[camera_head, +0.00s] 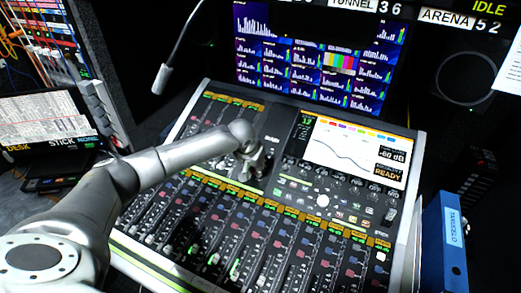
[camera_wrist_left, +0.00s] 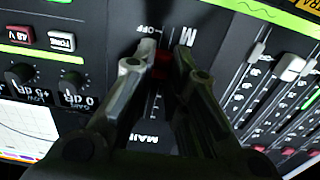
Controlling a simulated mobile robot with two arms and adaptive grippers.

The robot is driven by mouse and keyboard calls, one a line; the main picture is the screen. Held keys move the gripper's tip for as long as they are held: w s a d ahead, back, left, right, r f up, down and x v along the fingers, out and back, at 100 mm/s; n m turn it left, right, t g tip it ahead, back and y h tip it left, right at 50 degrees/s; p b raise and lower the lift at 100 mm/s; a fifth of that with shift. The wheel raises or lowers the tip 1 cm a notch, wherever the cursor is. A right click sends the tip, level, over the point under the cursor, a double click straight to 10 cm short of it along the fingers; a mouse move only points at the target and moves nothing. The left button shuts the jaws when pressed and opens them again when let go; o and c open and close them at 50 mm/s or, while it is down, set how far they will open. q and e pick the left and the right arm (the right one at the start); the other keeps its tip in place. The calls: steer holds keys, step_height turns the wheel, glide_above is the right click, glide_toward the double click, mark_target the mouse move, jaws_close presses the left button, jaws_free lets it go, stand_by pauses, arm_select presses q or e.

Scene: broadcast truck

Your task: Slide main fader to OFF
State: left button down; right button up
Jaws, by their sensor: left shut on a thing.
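The main fader's red cap (camera_wrist_left: 162,66) shows in the wrist view, between the two fingers of my left gripper (camera_wrist_left: 167,62). The fingers are shut on it. The OFF mark (camera_wrist_left: 148,29) is printed just beyond the fingertips, and the MAIN lettering (camera_wrist_left: 146,140) lies at the opposite end of the scale. The cap sits nearer OFF than MAIN. In the head view my left gripper (camera_head: 246,172) reaches down onto the middle of the mixing console (camera_head: 275,140) and hides the fader there. My right gripper is not in view.
A row of channel faders (camera_head: 235,235) runs along the console's front. A screen reading READY (camera_head: 355,150) is to the right of the gripper. A gooseneck microphone (camera_head: 163,77) hangs at the upper left. A blue binder (camera_head: 444,243) stands at the right.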

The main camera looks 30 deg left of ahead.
mark_target(254, 179)
arm_select(q)
steer(key=shift+s+f+p, duration=0.2)
steer(key=shift+s, duration=0.4)
steer(key=shift+s+f+p, duration=0.2)
steer(key=shift+s, duration=0.35)
steer(key=shift+s+d+f, duration=0.15)
steer(key=shift+s+f, duration=0.05)
steer(key=shift+f, duration=0.1)
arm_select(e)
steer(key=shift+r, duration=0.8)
arm_select(q)
steer(key=c, duration=1.4)
jaws_free()
steer(key=shift+c, duration=0.2)
steer(key=shift+r, duration=0.1)
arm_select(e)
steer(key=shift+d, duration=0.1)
arm_select(q)
steer(key=shift+r, duration=0.25)
steer(key=v, duration=1.1)
steer(key=shift+s+r, duration=0.15)
steer(key=shift+r, duration=0.1)
